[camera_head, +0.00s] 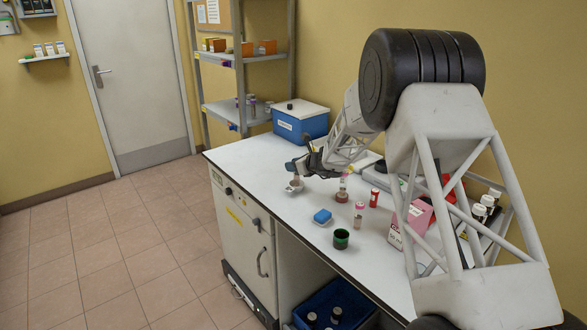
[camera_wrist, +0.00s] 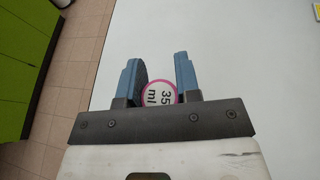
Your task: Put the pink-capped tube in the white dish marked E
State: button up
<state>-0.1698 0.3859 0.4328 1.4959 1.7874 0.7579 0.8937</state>
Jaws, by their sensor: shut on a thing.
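My gripper (camera_head: 297,167) is over the far left part of the white bench, with its blue fingers pointing down. In the wrist view my gripper (camera_wrist: 157,60) is shut on a tube, whose round cap (camera_wrist: 159,93) has a pink rim and a white top reading "35 ml". In the head view the held tube (camera_head: 295,181) shows as a small brownish body below the fingers. A small white dish (camera_head: 292,189) lies directly under it. I cannot tell whether the tube touches the dish, and no letter on it is readable.
To the right stand another tube in a reddish base (camera_head: 342,195), a pink-topped tube (camera_head: 359,213) and a red bottle (camera_head: 374,198). A blue block (camera_head: 322,216) and a dark green cup (camera_head: 341,238) are nearer. A blue box (camera_head: 300,121) stands behind my gripper.

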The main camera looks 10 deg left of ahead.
jog(key=shift+f, duration=0.55)
jog(key=shift+f, duration=0.15)
jog(key=o, duration=0.9)
jog(key=shift+s+d+r, duration=0.2)
jog(key=shift+d+r, duration=0.1)
jog(key=v, duration=1.1)
jog(key=shift+s, duration=0.1)
